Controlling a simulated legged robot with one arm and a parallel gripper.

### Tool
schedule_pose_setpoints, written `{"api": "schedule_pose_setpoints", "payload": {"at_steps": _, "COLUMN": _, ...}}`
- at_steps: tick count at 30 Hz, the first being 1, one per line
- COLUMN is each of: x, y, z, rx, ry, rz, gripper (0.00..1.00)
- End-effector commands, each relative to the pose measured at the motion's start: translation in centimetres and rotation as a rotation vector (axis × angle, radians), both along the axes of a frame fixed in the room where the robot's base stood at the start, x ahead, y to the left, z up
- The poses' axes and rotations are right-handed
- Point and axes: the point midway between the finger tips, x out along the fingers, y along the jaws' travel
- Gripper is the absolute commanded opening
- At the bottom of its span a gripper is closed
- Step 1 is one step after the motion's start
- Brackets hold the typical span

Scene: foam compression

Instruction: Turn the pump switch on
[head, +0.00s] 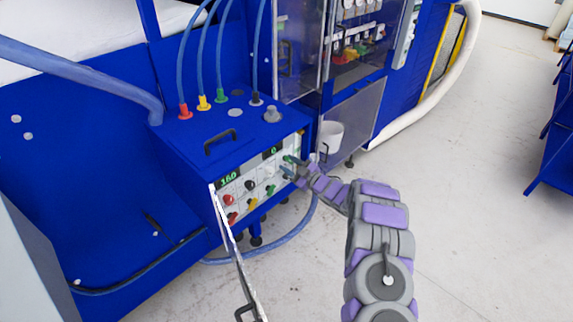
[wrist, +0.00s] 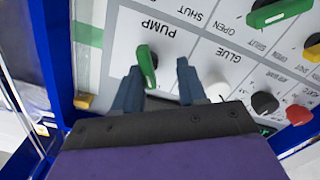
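The pump switch (wrist: 147,68) is a green knob beside the PUMP label on the white control panel (wrist: 120,38) in the wrist view. My gripper (wrist: 158,80) is open, with its two dark blue-grey fingers apart. The switch shows in the gap between the fingertips, close to the left finger; I cannot tell whether they touch. In the head view my gripper (head: 290,168) is at the right end of the panel (head: 250,190) on the blue machine's front, hiding part of it.
A white knob (wrist: 218,92) by the GLUE label sits right of the fingers. Black (wrist: 264,103), red (wrist: 299,115) and another green knob (wrist: 280,12) are further right. An open panel door (head: 232,245) hangs out at left. Floor (head: 470,170) to the right is clear.

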Motion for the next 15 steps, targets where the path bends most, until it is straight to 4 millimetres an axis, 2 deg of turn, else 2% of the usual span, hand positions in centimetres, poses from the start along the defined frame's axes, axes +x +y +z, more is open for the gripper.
{"api": "schedule_pose_setpoints", "payload": {"at_steps": 6, "x": 1.0, "y": 0.2, "z": 0.2, "rx": 0.009, "ry": 0.000, "rz": 0.000, "gripper": 0.39}}
{"api": "schedule_pose_setpoints", "payload": {"at_steps": 15, "x": 1.1, "y": 1.8, "z": -0.2, "rx": -0.005, "ry": 0.002, "rz": -0.001, "gripper": 0.39}}
